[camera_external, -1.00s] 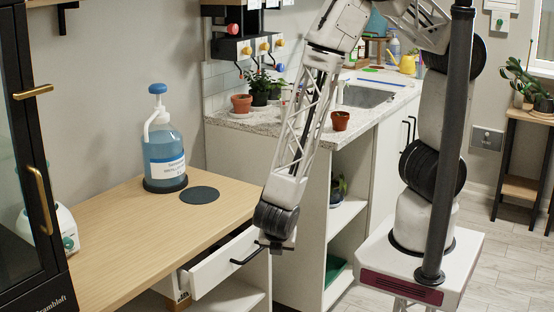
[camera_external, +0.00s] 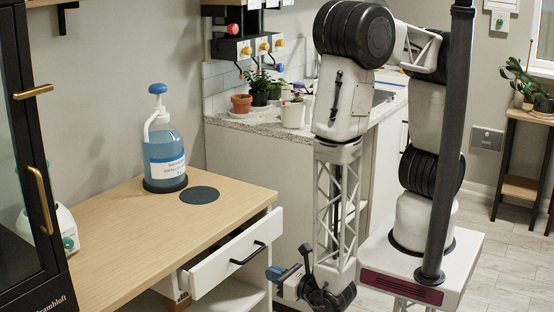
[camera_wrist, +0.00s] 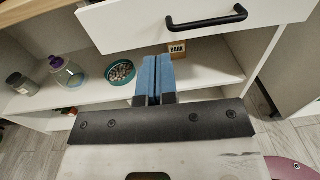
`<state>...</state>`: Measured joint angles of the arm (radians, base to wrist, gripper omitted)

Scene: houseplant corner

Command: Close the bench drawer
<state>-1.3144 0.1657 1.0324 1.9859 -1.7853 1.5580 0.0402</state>
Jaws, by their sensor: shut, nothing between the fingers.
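The bench drawer (camera_external: 222,268) stands partly open under the right end of the wooden bench top, its white front pulled out. Its black bar handle (camera_external: 248,253) shows on the front, and it also shows at the top of the wrist view (camera_wrist: 207,21). My gripper (camera_external: 275,272) is shut and empty, with blue fingers. It is just right of the drawer front and a little below the handle, apart from it in the external view. In the wrist view the blue fingertips (camera_wrist: 157,60) point toward the space under the drawer front (camera_wrist: 180,27).
The open shelf (camera_wrist: 195,60) under the drawer holds a small box marked BARK (camera_wrist: 178,49), a green-rimmed tub of pellets (camera_wrist: 121,72) and jars (camera_wrist: 68,72). A blue pump bottle (camera_external: 165,150) stands on the bench top (camera_external: 130,225). A white cabinet stands behind my arm.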

